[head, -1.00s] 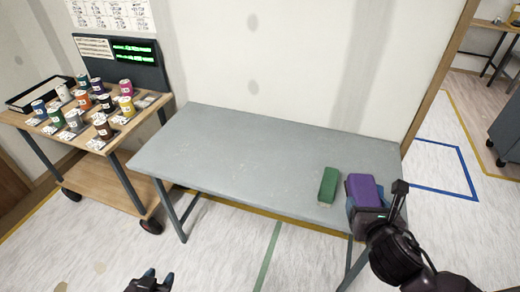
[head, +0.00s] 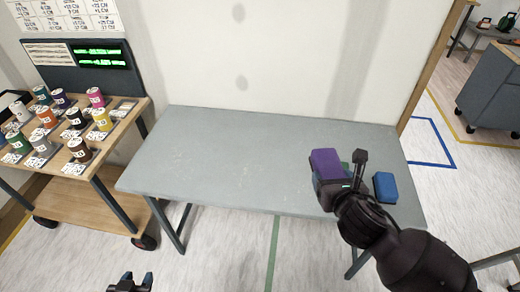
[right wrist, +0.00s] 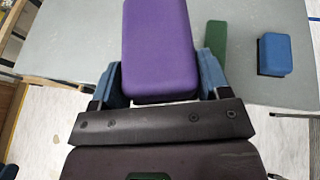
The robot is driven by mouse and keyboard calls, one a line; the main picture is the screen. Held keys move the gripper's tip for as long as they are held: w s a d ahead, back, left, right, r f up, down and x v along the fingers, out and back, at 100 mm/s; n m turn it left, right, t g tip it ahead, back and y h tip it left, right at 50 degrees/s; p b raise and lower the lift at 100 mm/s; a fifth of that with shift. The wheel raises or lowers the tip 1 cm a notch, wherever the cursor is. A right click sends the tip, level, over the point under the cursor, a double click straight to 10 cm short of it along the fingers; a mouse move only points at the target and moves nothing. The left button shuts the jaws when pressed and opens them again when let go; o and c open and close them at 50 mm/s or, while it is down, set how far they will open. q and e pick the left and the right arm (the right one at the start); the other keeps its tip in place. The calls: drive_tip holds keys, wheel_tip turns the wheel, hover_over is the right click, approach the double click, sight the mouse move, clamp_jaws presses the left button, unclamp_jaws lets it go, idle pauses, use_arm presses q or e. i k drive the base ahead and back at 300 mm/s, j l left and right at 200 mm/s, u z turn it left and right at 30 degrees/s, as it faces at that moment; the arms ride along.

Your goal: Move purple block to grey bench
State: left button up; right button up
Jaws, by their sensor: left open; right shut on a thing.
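The purple block (head: 326,162) is held in my right gripper (head: 338,180) over the right part of the grey bench (head: 230,155). In the right wrist view, the purple block (right wrist: 160,45) sits between the two blue fingers of my right gripper (right wrist: 160,82). I cannot tell whether its underside touches the bench top. My left gripper (head: 130,284) is open and empty at the bottom left of the head view, in front of the bench and apart from it.
A green block (right wrist: 215,45) lies on the bench beside the purple one, mostly hidden in the head view. A blue block (head: 385,187) lies near the bench's right end. The bench's left and middle are clear. A wooden cart (head: 90,215) with several cans stands left.

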sight(271, 153)
drive_tip(key=i+j, duration=0.15)
drive_tip(key=j, duration=0.15)
drive_tip(key=i+j, duration=0.1)
drive_tip(key=j, duration=0.2)
drive_tip(key=i+j, duration=0.15)
drive_tip(key=j, duration=0.2)
drive_tip(key=i+j, duration=0.1)
drive_tip(key=j, duration=0.2)
